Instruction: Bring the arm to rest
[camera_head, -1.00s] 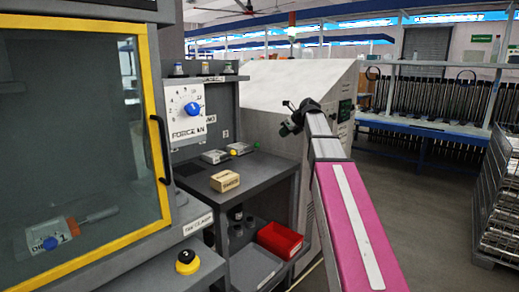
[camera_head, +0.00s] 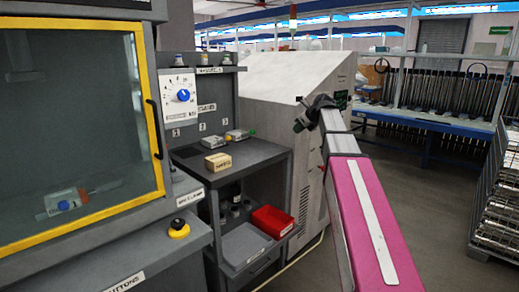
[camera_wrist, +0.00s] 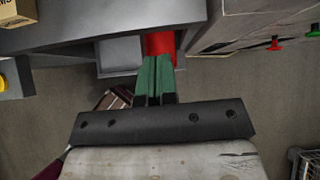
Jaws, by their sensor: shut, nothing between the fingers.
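My arm (camera_head: 365,210), pink with a white strip and a grey forearm, reaches out over the floor to the right of the grey workbench. My gripper (camera_head: 302,122) is the dark end of the arm, small in the head view, in front of the large light-grey cabinet (camera_head: 295,80). In the wrist view my gripper (camera_wrist: 155,78) shows two green fingers pressed together, with nothing between them. Behind the fingertips lies the red bin, apart from them.
The workbench (camera_head: 262,152) carries a wooden block (camera_head: 217,161) and small devices. The red bin (camera_head: 271,221) sits on its lower shelf. A yellow-framed machine (camera_head: 75,130) stands at left. A wire rack (camera_head: 495,200) stands at right. Open floor (camera_head: 435,220) lies between.

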